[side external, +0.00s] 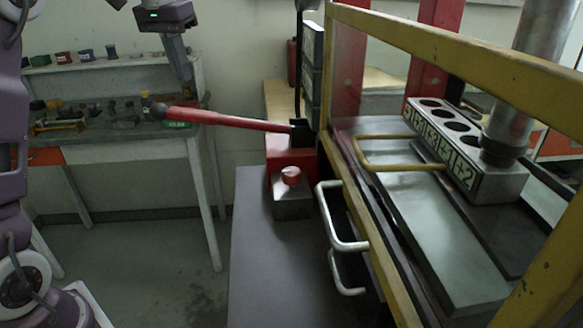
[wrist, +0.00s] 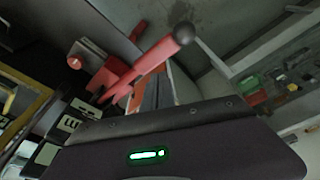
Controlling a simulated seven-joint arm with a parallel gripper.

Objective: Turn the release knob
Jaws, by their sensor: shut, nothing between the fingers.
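The release knob (side external: 291,176) is a small red knob on a grey metal block at the foot of the red pump body (side external: 285,153). In the wrist view the knob (wrist: 75,62) shows at the left, on its grey block. A long red lever (side external: 230,121) with a black ball end runs left from the pump; it also shows in the wrist view (wrist: 150,60). My gripper (side external: 186,86) is shut and empty, pointing down above and behind the lever's ball end. It is well to the left of the knob and apart from it.
A yellow-framed press (side external: 450,55) with silver handles (side external: 340,220) and a numbered block (side external: 440,150) stands at the right. A workbench (side external: 120,130) with small parts is at the back left. The dark tabletop (side external: 265,265) in front of the knob is clear.

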